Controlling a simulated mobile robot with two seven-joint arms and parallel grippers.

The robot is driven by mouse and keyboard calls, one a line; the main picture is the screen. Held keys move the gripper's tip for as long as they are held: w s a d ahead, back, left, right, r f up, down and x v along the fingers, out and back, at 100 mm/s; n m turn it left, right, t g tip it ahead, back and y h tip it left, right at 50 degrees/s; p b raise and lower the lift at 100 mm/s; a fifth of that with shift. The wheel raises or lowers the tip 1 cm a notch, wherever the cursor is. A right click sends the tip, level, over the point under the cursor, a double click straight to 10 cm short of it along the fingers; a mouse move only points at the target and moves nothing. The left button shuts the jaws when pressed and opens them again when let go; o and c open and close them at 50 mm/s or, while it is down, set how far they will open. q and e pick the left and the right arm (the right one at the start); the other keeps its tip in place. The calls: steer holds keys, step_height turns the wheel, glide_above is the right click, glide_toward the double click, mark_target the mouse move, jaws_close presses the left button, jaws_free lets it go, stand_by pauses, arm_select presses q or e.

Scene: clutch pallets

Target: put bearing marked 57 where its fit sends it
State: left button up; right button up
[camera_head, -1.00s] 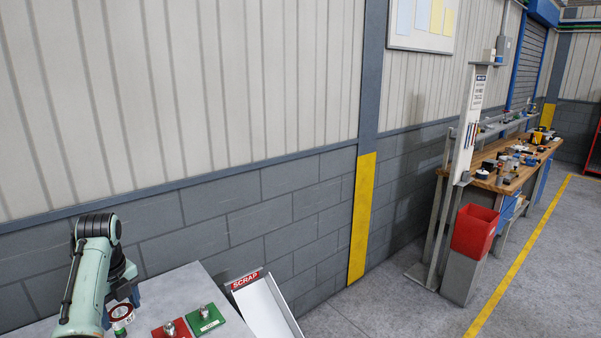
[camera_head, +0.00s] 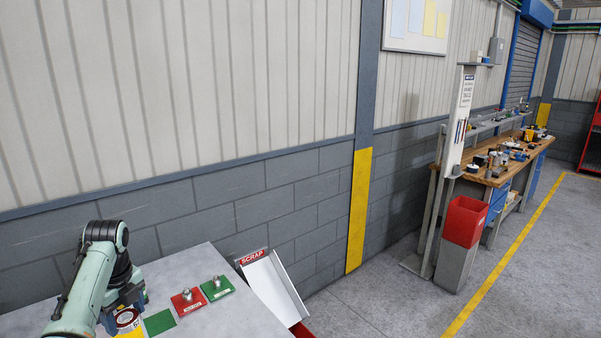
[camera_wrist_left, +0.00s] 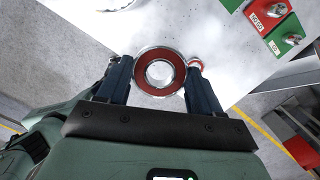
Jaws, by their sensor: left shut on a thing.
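A ring bearing with a red face and metal rim (camera_wrist_left: 140,76) is between the two fingers of my left gripper (camera_wrist_left: 159,80) in the left wrist view. The fingers are shut on its outer rim, and its marking is not readable. In the head view my left gripper (camera_head: 124,309) hangs over the grey table (camera_head: 232,316), with the red-ringed bearing (camera_head: 136,321) at its tip. A red plate (camera_head: 180,308) and a green plate (camera_head: 225,290), each with a metal piece on top, are to its right. A white chute labelled SCRAP (camera_head: 275,288) stands beyond them. My right gripper is not in view.
A flat green square (camera_head: 159,322) lies on the table just right of the gripper. In the left wrist view, part of another ring (camera_wrist_left: 115,4) shows at the top edge, and a small red-and-white thing is partly hidden by the right finger. A red bin (camera_head: 466,222) stands by the far workbench.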

arm_select(q)
steer(key=s+d+f+n+g, duration=0.1)
steer(key=s+d+f+n, duration=0.3)
steer(key=d+f+n, duration=0.7)
steer(key=s+d+f+n+g+h, duration=0.1)
steer(key=s+d+f+n, duration=0.3)
steer(key=d+f+n, duration=0.7)
step_height(320, 180, down, 5)
steer(key=shift+f, duration=0.2)
steer(key=shift+r, duration=0.1)
